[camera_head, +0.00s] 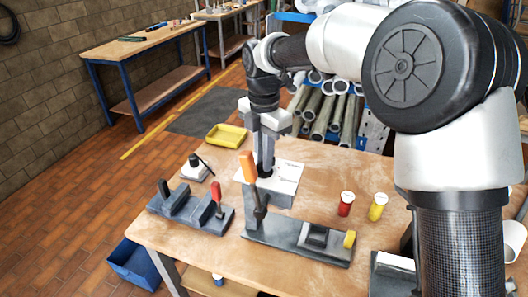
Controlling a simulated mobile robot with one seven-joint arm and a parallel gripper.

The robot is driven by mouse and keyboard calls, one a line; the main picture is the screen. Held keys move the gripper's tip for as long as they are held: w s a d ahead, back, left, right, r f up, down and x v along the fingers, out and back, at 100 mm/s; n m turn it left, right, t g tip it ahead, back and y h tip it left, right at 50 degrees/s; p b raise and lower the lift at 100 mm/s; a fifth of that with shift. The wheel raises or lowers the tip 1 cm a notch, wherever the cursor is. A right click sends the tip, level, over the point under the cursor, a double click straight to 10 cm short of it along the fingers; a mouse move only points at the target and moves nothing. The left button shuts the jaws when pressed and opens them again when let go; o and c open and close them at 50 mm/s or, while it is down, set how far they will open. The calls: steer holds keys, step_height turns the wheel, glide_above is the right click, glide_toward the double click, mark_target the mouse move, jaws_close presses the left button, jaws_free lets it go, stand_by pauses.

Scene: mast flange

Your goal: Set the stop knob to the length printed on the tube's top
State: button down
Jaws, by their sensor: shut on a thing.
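My gripper (266,168) points down over the middle of the table, shut on a dark grey upright piece that its fingers mostly hide. A dark fixture (285,238) lies in front of it, with an upright orange-handled lever (250,168) at its left and a yellow knob (349,239) at its right end. The knob may be the stop knob; no setting can be read. Print on these tops is too small to read. The gripper is apart from both tubes and the knob.
The wooden table (180,240) also bears a red-handled fixture (195,212), a yellow tray (226,136), a white sheet (288,176) and a small black-and-white device (195,170). Grey pipes (325,115) fill a rack behind. A blue bin (132,264) stands on the floor.

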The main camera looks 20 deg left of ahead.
steer(key=m+p, duration=0.2)
steer(key=m, duration=0.4)
steer(key=shift+r+m, duration=0.1)
steer(key=shift+m, duration=0.2)
steer(key=m+p, duration=0.1)
steer(key=m, duration=0.4)
steer(key=shift+m, duration=0.4)
steer(key=c, duration=1.8)
jaws_free()
step_height(320, 180, up, 17)
steer(key=shift+r+p, duration=0.15)
steer(key=shift+p, duration=0.25)
